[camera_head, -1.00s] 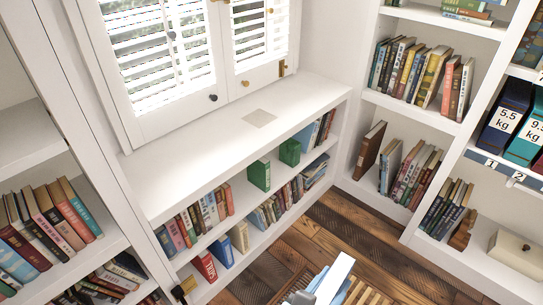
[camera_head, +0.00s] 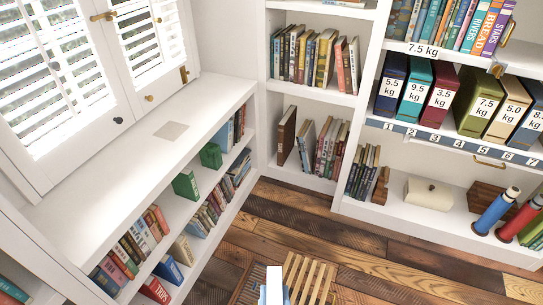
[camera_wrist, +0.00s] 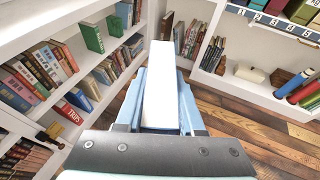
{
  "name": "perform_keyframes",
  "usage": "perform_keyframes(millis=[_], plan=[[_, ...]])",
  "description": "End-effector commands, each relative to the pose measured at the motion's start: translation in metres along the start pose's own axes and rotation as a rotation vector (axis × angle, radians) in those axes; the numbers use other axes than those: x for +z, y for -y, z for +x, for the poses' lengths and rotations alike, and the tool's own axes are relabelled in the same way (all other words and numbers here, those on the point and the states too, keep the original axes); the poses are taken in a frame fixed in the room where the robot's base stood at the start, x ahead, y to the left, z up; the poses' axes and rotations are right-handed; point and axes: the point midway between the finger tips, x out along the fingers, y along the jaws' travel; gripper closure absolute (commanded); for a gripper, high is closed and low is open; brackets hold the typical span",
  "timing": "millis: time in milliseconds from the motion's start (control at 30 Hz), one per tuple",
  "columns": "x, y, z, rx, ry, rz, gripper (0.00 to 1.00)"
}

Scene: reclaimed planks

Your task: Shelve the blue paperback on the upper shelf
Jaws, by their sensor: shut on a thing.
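My gripper (camera_wrist: 160,115) is shut on a long slab with a white face, which I take to be the blue paperback (camera_wrist: 163,80). Pale blue shows along both its sides; I cannot tell cover from finger there. The slab also shows at the bottom of the head view (camera_head: 274,278), above the floor and apart from the shelves. The low bookcase under the window has an upper shelf (camera_head: 204,182) with books at its near end. Two green upright things (camera_head: 186,185) stand on it with a gap between them. The held thing's lower part is hidden.
A slatted wooden piece (camera_head: 308,278) lies on the plank floor near my gripper. A tall bookcase (camera_head: 312,92) stands at the back. At right are numbered weight-marked binders (camera_head: 437,90), a cream box (camera_head: 428,194) and rolled cylinders (camera_head: 497,210). Open floor lies between.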

Motion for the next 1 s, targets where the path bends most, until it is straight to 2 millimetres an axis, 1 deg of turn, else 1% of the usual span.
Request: perform_keyframes(millis=[33,300,433,667,1000], plan=[[0.014,0.001,-0.006,-0.003,0.001,0.003,1.0],[0.045,0.003,-0.023,-0.008,0.001,0.001,1.0],[0.057,0.001,-0.031,-0.003,0.001,0.003,1.0],[0.066,-0.003,-0.039,0.008,-0.001,0.001,1.0],[0.064,-0.006,-0.04,0.016,-0.004,-0.002,1.0]])
